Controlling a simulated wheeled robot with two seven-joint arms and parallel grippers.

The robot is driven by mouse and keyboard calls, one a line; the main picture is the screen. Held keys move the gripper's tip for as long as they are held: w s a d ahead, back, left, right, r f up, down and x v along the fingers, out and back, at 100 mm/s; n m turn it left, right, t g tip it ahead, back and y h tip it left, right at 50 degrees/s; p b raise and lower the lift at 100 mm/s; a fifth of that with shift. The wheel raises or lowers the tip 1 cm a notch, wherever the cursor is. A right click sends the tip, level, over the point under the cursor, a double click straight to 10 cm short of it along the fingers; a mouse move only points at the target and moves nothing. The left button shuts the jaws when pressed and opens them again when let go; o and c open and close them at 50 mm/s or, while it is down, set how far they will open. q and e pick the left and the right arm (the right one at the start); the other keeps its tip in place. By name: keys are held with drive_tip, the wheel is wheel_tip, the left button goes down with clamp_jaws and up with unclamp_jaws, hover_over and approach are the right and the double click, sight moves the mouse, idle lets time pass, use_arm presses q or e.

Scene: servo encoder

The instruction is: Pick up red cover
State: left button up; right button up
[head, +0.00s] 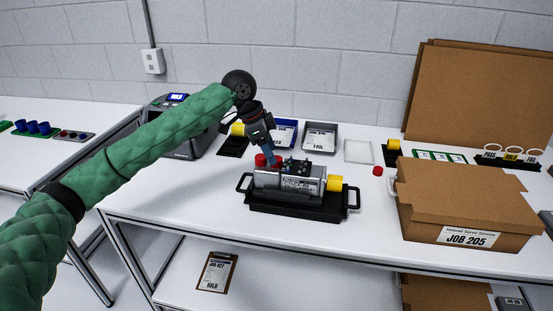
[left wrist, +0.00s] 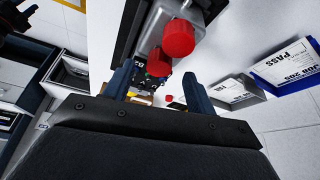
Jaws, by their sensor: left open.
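A servo unit (head: 290,180) with a grey body sits in a black tray with handles (head: 300,209) on the table. A red cover (head: 260,160) is at its left end, with another red part beside it partly hidden by my gripper. The left wrist view shows a larger red cover (left wrist: 178,38) and a second one (left wrist: 160,62), nearer the line between my fingers. A loose red cover (head: 377,171) lies on the table right of the tray. My left gripper (head: 271,158) points down at the unit's left end, open; I cannot tell whether it touches anything.
A yellow part (head: 334,183) is at the unit's right end. A JOB 205 cardboard box (head: 465,205) stands at the right. Behind are a PASS bin (head: 284,133), a FAIL bin (head: 320,137) and a grey machine (head: 185,130). The front table strip is clear.

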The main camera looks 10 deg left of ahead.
use_arm(q)
drive_tip(key=shift+x, duration=1.05)
drive_tip(key=shift+f, duration=0.25)
drive_tip(key=shift+s, duration=0.1)
drive_tip(key=c, duration=1.1)
use_arm(e)
drive_tip(key=shift+w+d+f, duration=0.1)
drive_tip(key=shift+d+f, duration=0.05)
drive_tip(key=shift+f, duration=0.35)
use_arm(q)
drive_tip(key=shift+o, duration=0.2)
drive_tip(key=shift+r, duration=0.15)
use_arm(e)
drive_tip(key=shift+f, duration=0.1)
